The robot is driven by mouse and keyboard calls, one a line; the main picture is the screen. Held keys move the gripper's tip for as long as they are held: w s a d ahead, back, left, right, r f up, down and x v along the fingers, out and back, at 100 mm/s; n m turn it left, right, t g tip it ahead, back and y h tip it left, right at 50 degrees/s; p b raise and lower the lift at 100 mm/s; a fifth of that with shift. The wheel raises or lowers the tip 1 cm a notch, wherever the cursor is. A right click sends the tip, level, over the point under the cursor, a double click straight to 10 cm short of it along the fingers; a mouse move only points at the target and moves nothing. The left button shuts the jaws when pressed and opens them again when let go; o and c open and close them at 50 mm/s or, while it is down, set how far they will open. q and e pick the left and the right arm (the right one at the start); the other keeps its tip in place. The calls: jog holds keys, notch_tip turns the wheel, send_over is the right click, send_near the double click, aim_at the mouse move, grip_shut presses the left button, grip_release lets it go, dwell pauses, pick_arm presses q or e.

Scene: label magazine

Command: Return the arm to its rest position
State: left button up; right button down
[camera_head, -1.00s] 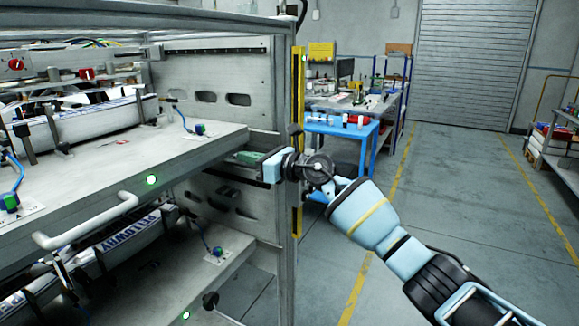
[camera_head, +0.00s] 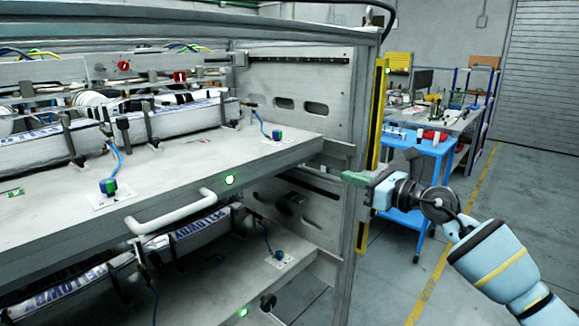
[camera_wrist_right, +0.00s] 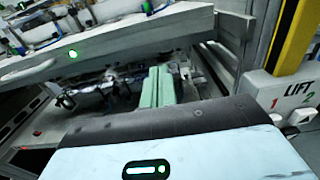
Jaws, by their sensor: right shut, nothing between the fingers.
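My right gripper (camera_head: 356,178) is at the end of the light blue arm on the right of the head view. It is in front of the rack's right side, near the upright post. Its green fingers are together with nothing between them. In the right wrist view the green fingers (camera_wrist_right: 157,86) also show side by side, pointing towards the rack below the upper shelf. My left gripper does not show.
The rack's upper shelf (camera_head: 150,172) carries label stacks and a handle (camera_head: 172,212). A lower shelf (camera_head: 235,285) holds more stacks. A yellow post (camera_head: 372,150) stands close to the gripper. A blue cart (camera_head: 420,145) stands behind. Floor is clear at the right.

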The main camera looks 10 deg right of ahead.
jog(key=s+a+f+m+t+h+p, duration=0.1)
jog(key=s+a+f+m, duration=0.3)
jog(key=s+f+m, duration=0.55)
jog(key=s+a+f+m+t+h+p, duration=0.1)
jog(key=s+a+f+m, duration=0.4)
jog(key=f+m, duration=0.8)
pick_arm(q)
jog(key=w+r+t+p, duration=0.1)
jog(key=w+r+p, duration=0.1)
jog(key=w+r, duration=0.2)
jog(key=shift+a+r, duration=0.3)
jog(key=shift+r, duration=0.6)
pick_arm(e)
jog(key=s+f+m+g+h, duration=0.2)
jog(key=s+f+m, duration=0.4)
jog(key=s, duration=0.5)
jog(key=s+f+m+g+h, duration=0.2)
jog(key=s+f+m, duration=0.4)
jog(key=s, duration=0.6)
jog(key=s+f+m+g+h, duration=0.2)
jog(key=s+f+m+g, duration=0.2)
jog(key=s+f, duration=0.5)
jog(key=s+m, duration=0.2)
jog(key=s, duration=0.1)
jog(key=shift+s+a, duration=0.2)
jog(key=shift+s, duration=0.05)
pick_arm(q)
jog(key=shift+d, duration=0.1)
pick_arm(e)
jog(key=shift+f, duration=0.1)
